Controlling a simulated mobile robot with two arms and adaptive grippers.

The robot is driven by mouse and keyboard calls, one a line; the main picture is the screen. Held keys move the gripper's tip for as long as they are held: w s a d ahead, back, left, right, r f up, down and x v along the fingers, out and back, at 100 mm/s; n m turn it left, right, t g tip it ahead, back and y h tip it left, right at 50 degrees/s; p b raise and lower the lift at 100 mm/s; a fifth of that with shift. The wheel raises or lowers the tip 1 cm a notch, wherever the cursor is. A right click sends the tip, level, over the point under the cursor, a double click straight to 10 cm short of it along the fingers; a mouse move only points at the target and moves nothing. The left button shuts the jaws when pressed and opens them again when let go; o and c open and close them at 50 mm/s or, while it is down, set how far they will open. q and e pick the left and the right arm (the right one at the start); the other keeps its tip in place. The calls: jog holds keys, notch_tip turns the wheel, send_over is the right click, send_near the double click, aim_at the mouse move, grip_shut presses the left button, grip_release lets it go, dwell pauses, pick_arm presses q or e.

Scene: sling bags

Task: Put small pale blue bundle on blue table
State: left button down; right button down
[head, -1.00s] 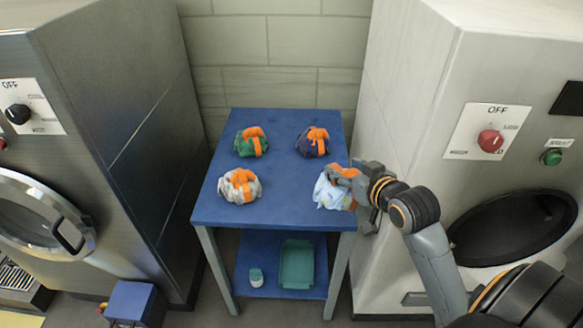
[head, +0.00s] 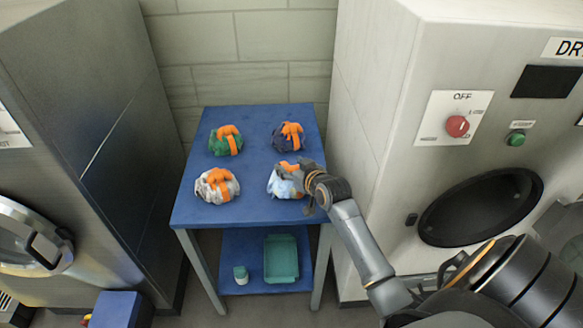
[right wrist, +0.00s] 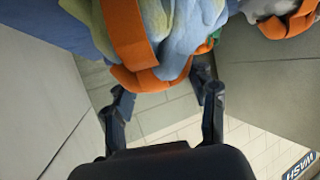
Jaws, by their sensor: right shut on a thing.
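The small pale blue bundle (head: 283,185) with an orange band is at the front right part of the blue table (head: 245,208), within its edges in the head view. My right gripper (head: 296,172) reaches in from the right and is shut on its orange band. In the right wrist view the pale blue cloth (right wrist: 185,25) and orange band (right wrist: 130,35) show between and above the fingers (right wrist: 165,88). I cannot tell whether the bundle touches the tabletop. My left gripper is out of view.
A green bundle (head: 226,141), a purple bundle (head: 288,137) and a grey-white bundle (head: 216,186) sit on the same table. A teal tray (head: 281,262) and a small container (head: 240,275) are on the lower shelf. Large machines stand close on both sides.

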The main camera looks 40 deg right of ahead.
jog(key=shift+f, duration=0.35)
jog(key=shift+f, duration=0.1)
jog(key=shift+c, duration=2.2)
grip_release()
jog(key=shift+f, duration=0.1)
jog(key=shift+s+r, duration=0.1)
jog(key=shift+r, duration=0.1)
jog(key=v, duration=1.1)
jog(key=shift+s, duration=0.35)
jog(key=shift+r, duration=0.1)
